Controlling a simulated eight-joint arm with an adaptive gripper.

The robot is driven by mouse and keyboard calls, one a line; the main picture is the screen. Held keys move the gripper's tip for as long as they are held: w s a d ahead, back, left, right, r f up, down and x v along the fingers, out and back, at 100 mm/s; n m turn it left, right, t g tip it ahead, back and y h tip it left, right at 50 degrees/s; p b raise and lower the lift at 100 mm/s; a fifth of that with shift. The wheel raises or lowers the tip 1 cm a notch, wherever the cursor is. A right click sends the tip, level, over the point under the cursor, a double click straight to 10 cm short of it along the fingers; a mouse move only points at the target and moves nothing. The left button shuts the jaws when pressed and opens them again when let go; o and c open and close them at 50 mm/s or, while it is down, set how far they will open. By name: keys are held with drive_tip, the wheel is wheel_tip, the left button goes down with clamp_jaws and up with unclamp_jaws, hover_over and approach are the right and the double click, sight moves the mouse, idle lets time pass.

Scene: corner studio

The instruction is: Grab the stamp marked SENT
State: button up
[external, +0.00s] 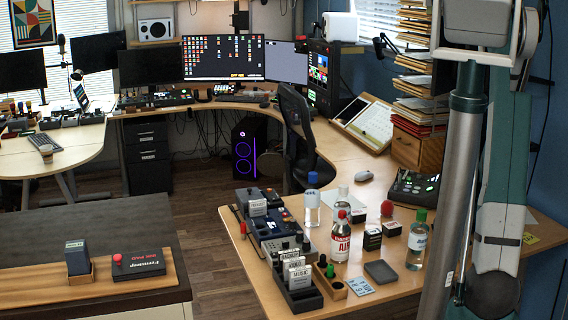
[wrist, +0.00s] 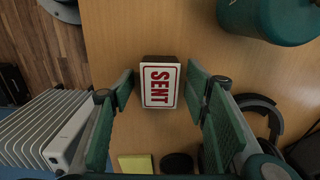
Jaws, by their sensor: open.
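The SENT stamp (wrist: 160,86) shows in the wrist view as a dark block with a white, red-bordered face and red letters. The word runs sideways, along the picture's vertical. It is on the wooden desk (wrist: 120,30). My gripper (wrist: 161,87) is open, with one teal finger to the left of the stamp and one to the right. Gaps show between the stamp and both fingers. How high the fingers are above the desk is hard to tell. In the external view my arm fills the right side; I cannot make out the gripper or the SENT stamp there.
In the wrist view, dark headphones (wrist: 262,112) lie right of the gripper. A yellow note (wrist: 136,163) and a dark round thing (wrist: 177,163) are below the stamp. A white ribbed radiator (wrist: 42,125) is at left. The external view shows bottles (external: 341,238) and several small blocks (external: 372,239).

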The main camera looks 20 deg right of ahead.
drive_tip(key=shift+f, duration=0.25)
idle(0.4)
drive_tip(key=c, duration=1)
